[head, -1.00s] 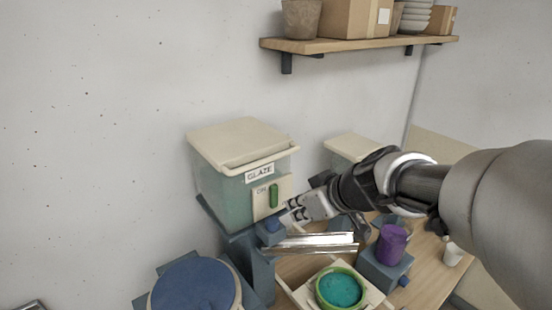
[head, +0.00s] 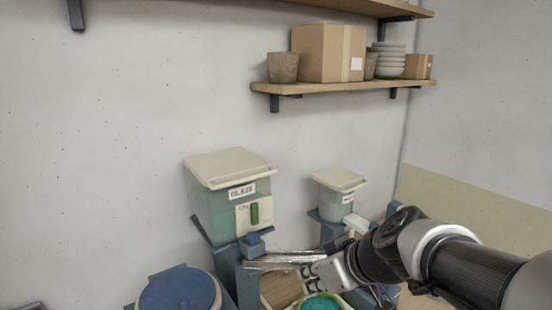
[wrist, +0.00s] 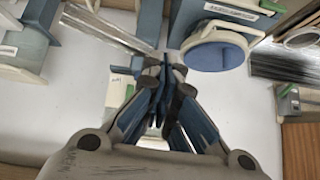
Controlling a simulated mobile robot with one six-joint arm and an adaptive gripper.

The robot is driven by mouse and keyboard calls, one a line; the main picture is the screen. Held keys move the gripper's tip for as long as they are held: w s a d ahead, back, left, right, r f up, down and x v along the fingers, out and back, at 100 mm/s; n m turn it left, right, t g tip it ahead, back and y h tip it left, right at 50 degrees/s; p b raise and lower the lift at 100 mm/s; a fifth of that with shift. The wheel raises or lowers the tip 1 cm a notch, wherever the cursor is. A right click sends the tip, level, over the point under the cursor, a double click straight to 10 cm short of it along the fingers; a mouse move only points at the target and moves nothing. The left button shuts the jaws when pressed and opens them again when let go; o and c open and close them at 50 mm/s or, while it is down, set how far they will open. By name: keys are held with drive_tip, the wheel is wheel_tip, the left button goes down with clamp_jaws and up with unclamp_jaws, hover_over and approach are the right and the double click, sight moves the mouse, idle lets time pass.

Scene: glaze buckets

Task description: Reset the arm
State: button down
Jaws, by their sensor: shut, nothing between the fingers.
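My arm reaches in from the lower right of the head view. My gripper (head: 308,272) is at its end, low in the picture, in front of the glaze bucket stand and beside a shiny metal piece (head: 275,260). In the wrist view my gripper (wrist: 168,62) shows its blue fingers brought together with nothing between them. The larger glaze bucket (head: 215,205), pale green with a cream lid and a label, stands on a blue stand behind and left of my gripper. Whether my gripper touches the metal piece cannot be told.
A smaller glaze bucket (head: 338,195) stands further right. A bowl of teal glaze (head: 320,302) sits below my gripper, partly cut off. A blue round lid (head: 178,290) is at the lower left. A wall shelf (head: 345,88) holds boxes, pots and stacked bowls.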

drive_tip(key=s+d+f+m+g+h+b, duration=0.1)
drive_tip(key=s+d+f+m+h+b, duration=0.1)
drive_tip(key=s+f+b, duration=0.3)
drive_tip(key=s+d+f+m+g+h+b, duration=0.1)
drive_tip(key=s+d+f+m+b, duration=0.3)
drive_tip(key=s+f, duration=0.7)
drive_tip(key=s+h+b, duration=0.1)
drive_tip(key=s+b, duration=0.1)
drive_tip(key=s, duration=0.2)
drive_tip(key=shift+s+d+h, duration=0.15)
drive_tip(key=shift+d+h, duration=0.1)
drive_tip(key=shift+h, duration=0.15)
